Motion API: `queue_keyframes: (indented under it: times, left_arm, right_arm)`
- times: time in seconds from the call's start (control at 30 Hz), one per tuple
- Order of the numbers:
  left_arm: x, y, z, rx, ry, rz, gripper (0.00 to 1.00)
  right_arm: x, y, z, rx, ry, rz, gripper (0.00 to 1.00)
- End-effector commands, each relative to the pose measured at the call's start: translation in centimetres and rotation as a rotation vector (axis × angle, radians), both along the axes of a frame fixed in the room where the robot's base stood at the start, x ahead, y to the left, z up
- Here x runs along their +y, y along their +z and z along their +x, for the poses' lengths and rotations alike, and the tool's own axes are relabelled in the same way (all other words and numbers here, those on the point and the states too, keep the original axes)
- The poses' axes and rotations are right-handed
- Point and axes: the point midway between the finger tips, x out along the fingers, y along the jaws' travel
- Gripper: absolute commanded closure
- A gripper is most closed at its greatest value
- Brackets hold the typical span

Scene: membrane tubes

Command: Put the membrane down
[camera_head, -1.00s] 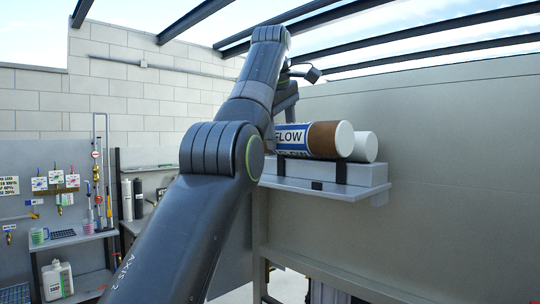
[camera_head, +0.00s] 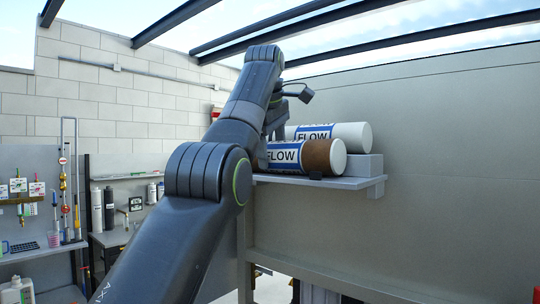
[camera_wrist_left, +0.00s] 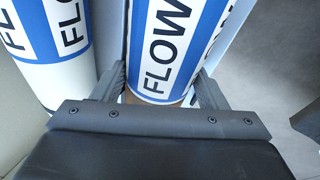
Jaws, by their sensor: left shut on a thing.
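A membrane tube (camera_head: 322,156) with a brown band, a white end and a blue-and-white FLOW label lies level at the front of the wall shelf (camera_head: 350,184). It looks to be at the shelf surface, but contact is hard to tell. In the left wrist view, my left gripper (camera_wrist_left: 161,83) is shut on this tube (camera_wrist_left: 165,50), one finger on each side. In the head view my arm hides the gripper and the tube's left end. A second, white FLOW tube (camera_head: 352,135) lies behind it, also seen at left in the wrist view (camera_wrist_left: 55,60). My right gripper is not in view.
A grey block (camera_head: 362,165) sits on the shelf behind the brown-banded tube. A plain wall (camera_head: 450,150) rises behind the shelf.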

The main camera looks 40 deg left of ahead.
Motion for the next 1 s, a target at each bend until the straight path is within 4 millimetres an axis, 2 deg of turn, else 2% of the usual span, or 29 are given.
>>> queue_keyframes:
  times: [0.03,0.1,0.27,0.3,0.47,0.83,1.0]
  left_arm:
    - [0.0,0.1,0.0,-0.002,0.001,0.0,0.94]
    - [0.0,0.2,0.0,-0.002,0.001,0.0,0.94]
    - [0.0,-0.3,0.0,-0.002,0.0,0.0,0.94]
    - [0.0,-0.5,0.0,0.002,0.0,0.0,0.32]
    - [0.0,-0.3,0.0,0.002,0.0,0.0,0.11]
    - [0.0,0.2,0.0,0.001,0.0,0.0,0.11]
    - [-0.5,3.0,-1.1,-0.001,-0.001,0.001,0.11]
  right_arm:
    - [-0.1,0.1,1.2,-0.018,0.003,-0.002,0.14]
    - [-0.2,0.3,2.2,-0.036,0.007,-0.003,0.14]
    - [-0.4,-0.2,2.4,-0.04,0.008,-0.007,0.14]
    - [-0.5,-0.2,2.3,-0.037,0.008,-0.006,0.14]
    - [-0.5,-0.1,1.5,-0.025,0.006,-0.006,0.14]
    - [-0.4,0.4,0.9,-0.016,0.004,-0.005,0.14]
    - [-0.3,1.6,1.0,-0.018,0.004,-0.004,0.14]
